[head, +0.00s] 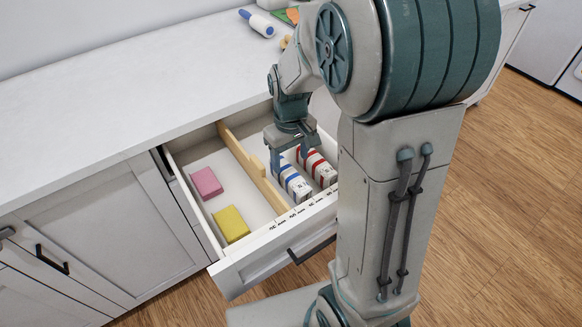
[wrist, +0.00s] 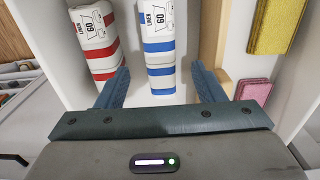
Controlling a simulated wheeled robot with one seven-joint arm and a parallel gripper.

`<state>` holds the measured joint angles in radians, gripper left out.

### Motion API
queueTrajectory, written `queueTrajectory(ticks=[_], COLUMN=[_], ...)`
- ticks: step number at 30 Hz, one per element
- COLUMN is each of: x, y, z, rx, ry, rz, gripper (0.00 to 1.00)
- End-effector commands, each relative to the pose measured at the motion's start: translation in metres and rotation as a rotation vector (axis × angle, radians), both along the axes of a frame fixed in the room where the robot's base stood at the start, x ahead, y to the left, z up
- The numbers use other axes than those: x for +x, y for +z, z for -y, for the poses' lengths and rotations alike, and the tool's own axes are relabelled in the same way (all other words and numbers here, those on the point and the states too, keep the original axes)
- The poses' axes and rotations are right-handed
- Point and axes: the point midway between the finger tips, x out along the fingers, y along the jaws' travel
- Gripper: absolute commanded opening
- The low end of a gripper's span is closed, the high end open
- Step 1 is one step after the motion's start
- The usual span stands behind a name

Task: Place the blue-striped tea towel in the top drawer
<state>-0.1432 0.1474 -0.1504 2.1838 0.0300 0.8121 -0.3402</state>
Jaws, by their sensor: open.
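The open top drawer (head: 222,237) is split by a wooden divider (head: 252,168). The blue-striped tea towel (head: 294,185), a rolled white bundle with blue bands, lies in the right compartment beside the divider. In the wrist view the blue-striped towel (wrist: 158,48) shows between my fingers, with a gap on each side and a "LINEN 60" label. The red-striped towel (head: 319,168) lies parallel to its right in the head view. My gripper (head: 290,156) is open and empty, pointing down over the drawer at the blue-striped towel's far end.
A pink block (head: 207,183) and a yellow block (head: 231,224) lie in the left compartment, with bare drawer floor around them. The white countertop (head: 120,90) is mostly clear. A blue-and-white roll (head: 258,23) lies at its back.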

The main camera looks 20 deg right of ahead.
Motion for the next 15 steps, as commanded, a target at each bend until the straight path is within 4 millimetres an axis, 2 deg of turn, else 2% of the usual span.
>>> queueTrajectory(ticks=[1,3,10,13,15], x=[0.001,0.000,-0.002,-0.012,-0.026], y=[0.012,0.023,0.044,0.053,0.061], z=[0.000,0.000,0.000,0.000,0.000], rx=[0.001,0.001,0.002,0.008,0.015], ry=[0.000,0.000,-0.004,-0.026,-0.057], rz=[0.005,0.003,0.003,0.018,0.038], gripper=[0.62,0.62,0.62,0.62,0.62])
